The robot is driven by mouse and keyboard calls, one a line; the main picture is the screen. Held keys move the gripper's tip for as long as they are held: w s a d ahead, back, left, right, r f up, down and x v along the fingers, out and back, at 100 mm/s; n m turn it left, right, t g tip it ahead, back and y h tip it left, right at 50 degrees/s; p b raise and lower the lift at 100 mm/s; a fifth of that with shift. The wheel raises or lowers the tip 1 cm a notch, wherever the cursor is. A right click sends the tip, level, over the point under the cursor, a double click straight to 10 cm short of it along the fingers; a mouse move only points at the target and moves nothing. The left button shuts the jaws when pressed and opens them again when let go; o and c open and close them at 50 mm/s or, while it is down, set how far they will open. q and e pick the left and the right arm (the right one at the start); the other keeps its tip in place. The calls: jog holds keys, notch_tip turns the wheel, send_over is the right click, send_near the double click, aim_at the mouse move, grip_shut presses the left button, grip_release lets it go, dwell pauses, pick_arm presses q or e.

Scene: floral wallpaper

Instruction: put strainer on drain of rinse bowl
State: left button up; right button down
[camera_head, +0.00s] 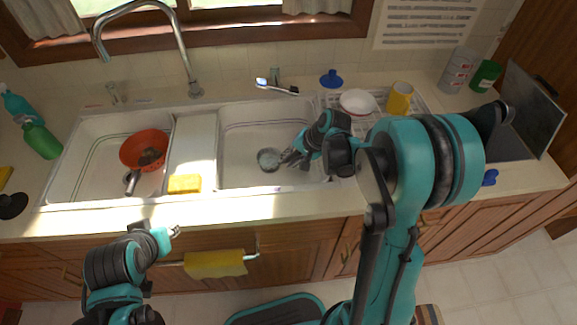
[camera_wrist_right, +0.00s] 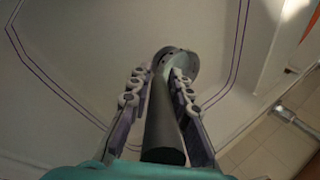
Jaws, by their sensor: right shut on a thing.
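The rinse bowl is the white right-hand sink basin (camera_head: 240,125), also pale in the right wrist view (camera_wrist_right: 80,75). The strainer is a round grey metal piece with small holes (camera_wrist_right: 180,62) and a thick dark stem (camera_wrist_right: 163,130). In the head view it shows as a small grey disc (camera_head: 268,158) low in the basin. My right gripper (camera_head: 288,157) is shut on the stem, fingers either side of it. The drain is not clearly visible. I cannot tell whether the disc touches the basin floor. My left gripper (camera_head: 172,232) is in front of the counter; its jaw opening is unclear.
The left basin (camera_head: 88,150) holds a red colander (camera_head: 140,140) with dark things inside. A yellow sponge (camera_head: 185,184) lies on the divider. A dish rack with a white bowl (camera_head: 357,102) and yellow mug (camera_head: 400,98) stands right. The faucet (camera_head: 185,60) rises behind.

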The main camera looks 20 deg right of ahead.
notch_tip(320, 180, down, 3)
jog(key=shift+r+b, duration=0.2)
jog(key=shift+b, duration=0.2)
jog(key=shift+r, duration=0.1)
jog(key=shift+f, duration=0.2)
jog(key=c, duration=1.4)
grip_release()
jog(key=shift+r, duration=0.1)
